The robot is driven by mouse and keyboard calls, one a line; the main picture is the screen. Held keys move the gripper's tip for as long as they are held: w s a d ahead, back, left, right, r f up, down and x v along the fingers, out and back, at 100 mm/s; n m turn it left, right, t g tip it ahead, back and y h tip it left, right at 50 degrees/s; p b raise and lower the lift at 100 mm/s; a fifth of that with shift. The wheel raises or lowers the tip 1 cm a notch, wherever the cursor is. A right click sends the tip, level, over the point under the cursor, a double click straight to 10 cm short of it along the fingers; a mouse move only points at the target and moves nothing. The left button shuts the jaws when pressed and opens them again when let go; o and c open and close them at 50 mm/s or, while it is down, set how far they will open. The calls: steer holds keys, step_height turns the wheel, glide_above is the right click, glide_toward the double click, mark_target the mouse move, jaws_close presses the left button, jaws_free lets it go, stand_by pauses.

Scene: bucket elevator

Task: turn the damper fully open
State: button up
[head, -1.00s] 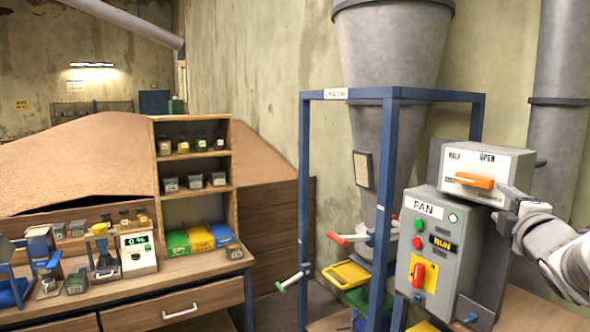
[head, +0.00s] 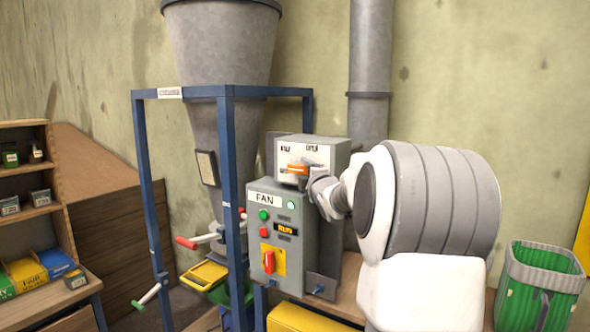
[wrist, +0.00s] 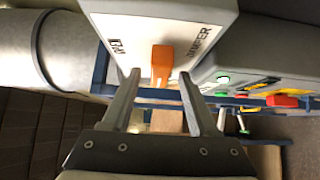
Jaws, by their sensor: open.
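The damper box (head: 335,157) is a light grey box with HALF and OPEN lettering on its white face, mounted above the fan panel. Its orange lever (head: 298,169) lies roughly level across that face, below the lettering; its far end is partly covered by my gripper. In the wrist view the orange lever (wrist: 161,65) stands between the two fingertips of my gripper (wrist: 160,76). The jaws are open, with a gap on each side of the lever. The damper box (wrist: 200,18) fills the top of that view.
The grey fan panel (head: 262,222) with buttons and a red switch (head: 268,262) is just below. The blue frame (head: 232,190) and cyclone (head: 215,50) stand to the left. A green bin (head: 540,290) is at the right. A duct (head: 370,60) rises behind.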

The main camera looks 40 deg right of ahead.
steer(key=shift+x, duration=1)
steer(key=shift+c, duration=0.3)
jaws_close()
